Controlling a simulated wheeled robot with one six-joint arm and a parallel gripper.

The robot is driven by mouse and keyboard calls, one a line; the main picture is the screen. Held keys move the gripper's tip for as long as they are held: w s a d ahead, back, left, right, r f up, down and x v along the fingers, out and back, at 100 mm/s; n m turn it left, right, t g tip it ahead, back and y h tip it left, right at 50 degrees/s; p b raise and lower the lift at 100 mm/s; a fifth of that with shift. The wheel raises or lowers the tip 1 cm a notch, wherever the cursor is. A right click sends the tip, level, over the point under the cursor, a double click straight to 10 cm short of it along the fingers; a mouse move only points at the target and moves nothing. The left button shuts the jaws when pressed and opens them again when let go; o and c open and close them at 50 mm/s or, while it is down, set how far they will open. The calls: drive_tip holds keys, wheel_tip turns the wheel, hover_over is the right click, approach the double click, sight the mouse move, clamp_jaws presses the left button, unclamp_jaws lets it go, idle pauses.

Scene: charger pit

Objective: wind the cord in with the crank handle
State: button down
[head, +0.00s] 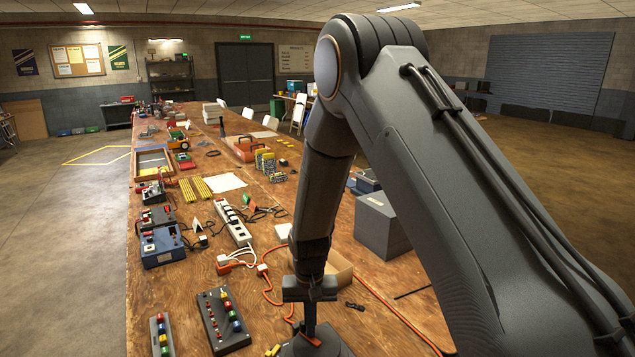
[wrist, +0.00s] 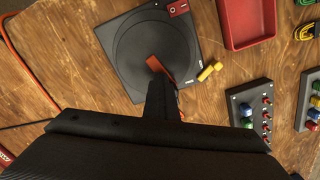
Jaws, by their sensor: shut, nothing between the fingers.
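The reel is a dark round disc (wrist: 148,45) on a square grey plate in the wrist view. A red-orange crank arm (wrist: 156,65) shows over its middle, partly hidden by my fingers. A yellow dumbbell-shaped piece (wrist: 210,71) lies at the plate's right edge; I cannot tell whether it belongs to the crank. My gripper (wrist: 164,88) is shut and empty, its tips over the near part of the disc, beside the crank; contact is unclear. In the head view my gripper (head: 310,322) points down at the reel's plate (head: 330,349). The orange cord (head: 388,305) curves across the table.
Button boxes (head: 222,318) stand left of the reel, with a white power strip (head: 232,224) and a blue box (head: 162,246) farther back. A red tray (wrist: 247,22) lies beside the reel. A grey box (head: 380,226) stands behind my arm. Bare wood shows around the reel.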

drive_tip(key=shift+w+d+f, duration=0.15)
drive_tip(key=shift+w+f, duration=0.1)
drive_tip(key=shift+f, duration=0.1)
